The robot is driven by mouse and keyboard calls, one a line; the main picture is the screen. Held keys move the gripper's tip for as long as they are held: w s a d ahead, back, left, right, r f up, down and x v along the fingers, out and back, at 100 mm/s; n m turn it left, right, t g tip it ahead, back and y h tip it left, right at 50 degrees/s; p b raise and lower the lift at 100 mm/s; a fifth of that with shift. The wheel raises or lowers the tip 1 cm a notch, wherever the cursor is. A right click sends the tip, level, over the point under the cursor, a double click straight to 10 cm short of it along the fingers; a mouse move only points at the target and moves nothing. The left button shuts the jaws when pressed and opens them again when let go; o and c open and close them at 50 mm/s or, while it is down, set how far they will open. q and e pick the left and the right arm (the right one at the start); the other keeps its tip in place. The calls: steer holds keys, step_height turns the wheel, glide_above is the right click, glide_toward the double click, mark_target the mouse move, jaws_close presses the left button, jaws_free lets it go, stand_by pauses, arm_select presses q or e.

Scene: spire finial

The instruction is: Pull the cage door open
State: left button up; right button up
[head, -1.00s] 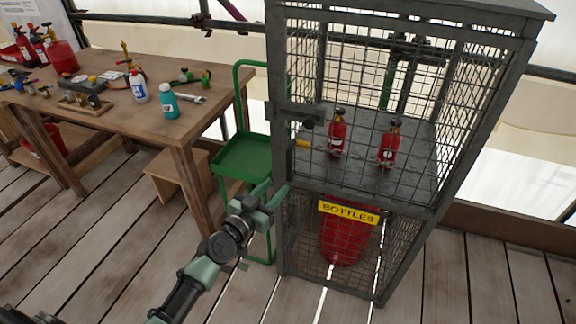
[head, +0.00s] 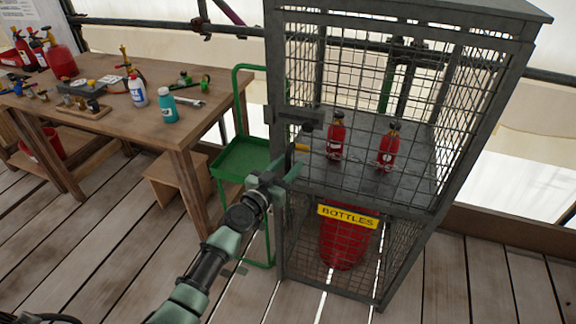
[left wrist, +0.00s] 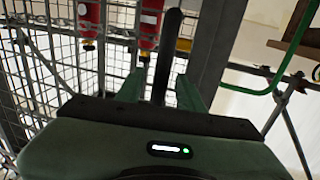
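The cage (head: 455,125) is a tall grey metal frame with mesh walls, and its front door (head: 345,193) looks shut. A dark latch bar (head: 292,116) sits at the door's left edge, with a yellow-tipped piece (head: 301,147) just below it. My left gripper (head: 291,171) is in front of this left edge, below the latch. In the left wrist view its two fingers (left wrist: 161,92) are apart, with a dark curved bar (left wrist: 172,45), likely the door handle, showing between them. Whether they touch it cannot be told. My right gripper is not in view.
Two small red bottles (head: 337,136) stand on the cage shelf, and a larger red one (head: 345,245) stands below, behind the yellow BOTTLES sign (head: 347,216). A green trolley (head: 240,158) stands close left of the cage. A cluttered wooden workbench (head: 130,125) is further left.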

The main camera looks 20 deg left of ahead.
arm_select(q)
jaws_close()
stand_by(1.3)
